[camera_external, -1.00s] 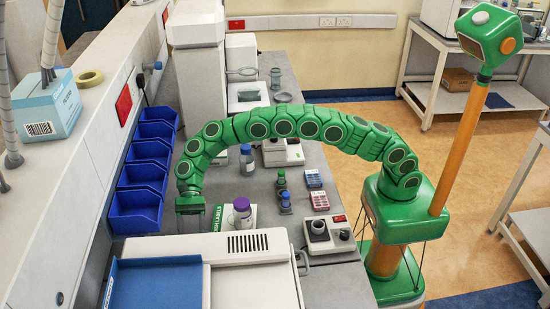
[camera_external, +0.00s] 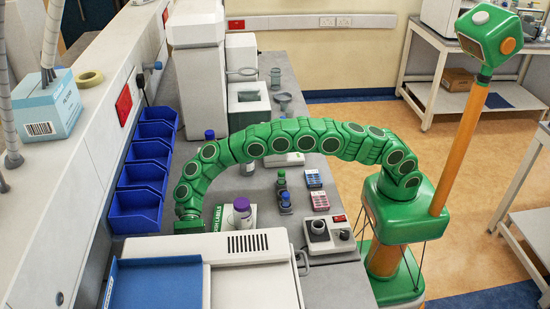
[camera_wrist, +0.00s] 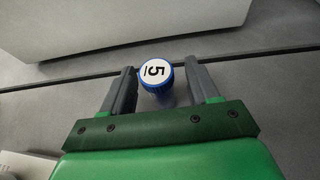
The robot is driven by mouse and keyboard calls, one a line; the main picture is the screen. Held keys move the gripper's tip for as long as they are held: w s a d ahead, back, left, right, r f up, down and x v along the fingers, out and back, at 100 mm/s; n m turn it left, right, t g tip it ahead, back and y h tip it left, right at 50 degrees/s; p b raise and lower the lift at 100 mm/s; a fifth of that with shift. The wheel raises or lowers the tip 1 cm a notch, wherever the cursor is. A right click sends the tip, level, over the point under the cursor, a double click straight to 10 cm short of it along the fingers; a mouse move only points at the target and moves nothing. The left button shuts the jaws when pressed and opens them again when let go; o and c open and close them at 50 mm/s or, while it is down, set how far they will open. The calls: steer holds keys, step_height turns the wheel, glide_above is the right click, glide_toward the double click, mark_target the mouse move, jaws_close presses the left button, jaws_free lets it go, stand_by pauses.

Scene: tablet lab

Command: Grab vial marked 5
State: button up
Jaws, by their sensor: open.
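The vial marked 5 (camera_wrist: 156,73) has a blue cap with a white top label reading 5. In the wrist view it stands between the two grey fingers of my gripper (camera_wrist: 161,68), near their tips. I cannot make out vial 5 there.
A white machine (camera_external: 245,245) stands in front of my gripper, with blue bins (camera_external: 136,212) to its left. A purple-capped bottle (camera_external: 242,210) is to its right.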

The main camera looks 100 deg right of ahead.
steer(key=shift+x, duration=0.9)
steer(key=c, duration=1)
steer(key=shift+r, duration=0.1)
step_height(320, 180, up, 28)
